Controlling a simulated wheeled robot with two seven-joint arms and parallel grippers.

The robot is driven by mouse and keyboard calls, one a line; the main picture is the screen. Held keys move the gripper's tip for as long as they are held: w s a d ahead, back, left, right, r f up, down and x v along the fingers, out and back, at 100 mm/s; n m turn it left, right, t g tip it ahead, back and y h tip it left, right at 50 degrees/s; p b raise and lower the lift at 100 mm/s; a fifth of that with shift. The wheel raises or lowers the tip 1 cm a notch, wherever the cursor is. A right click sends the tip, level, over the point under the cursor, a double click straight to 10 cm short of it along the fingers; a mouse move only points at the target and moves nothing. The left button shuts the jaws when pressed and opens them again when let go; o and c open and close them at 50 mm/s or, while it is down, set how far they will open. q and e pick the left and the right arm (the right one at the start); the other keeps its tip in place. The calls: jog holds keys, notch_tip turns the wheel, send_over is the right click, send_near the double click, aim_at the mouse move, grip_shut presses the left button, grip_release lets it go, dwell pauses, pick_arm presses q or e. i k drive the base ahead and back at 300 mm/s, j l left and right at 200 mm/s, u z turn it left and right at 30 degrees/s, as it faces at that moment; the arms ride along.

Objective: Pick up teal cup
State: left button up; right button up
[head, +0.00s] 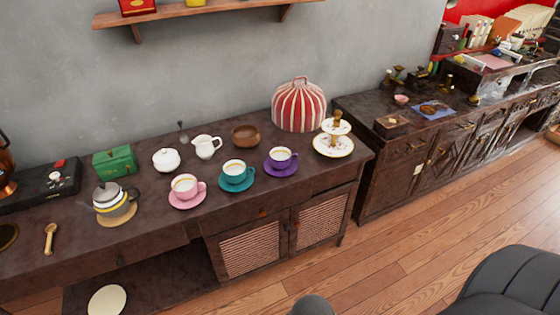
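The teal cup (235,171) stands upright on a teal saucer (236,184) near the front edge of the dark wooden sideboard. It has a pale inside with a yellowish band, and its handle points right. A pink cup (184,187) on a pink saucer stands close on its left. A purple cup (280,157) on a purple saucer stands on its right. Neither of my grippers shows in the head view.
Behind the cups are a white sugar pot (166,160), a white creamer (207,146) and a wooden bowl (246,136). A grey teapot (110,200) stands left; a striped cosy (299,106) and tiered stand (335,138) stand right. The sideboard front (215,215) before the cups is clear.

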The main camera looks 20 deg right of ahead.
aim_at(234, 172)
jog(key=i+j, duration=0.1)
jog(key=j, duration=0.35)
jog(key=i+j+z, duration=0.15)
jog(key=j+z, duration=0.4)
jog(key=j, duration=0.2)
jog(key=i+j+z, duration=0.1)
jog(key=j+z, duration=0.3)
jog(key=z, duration=0.8)
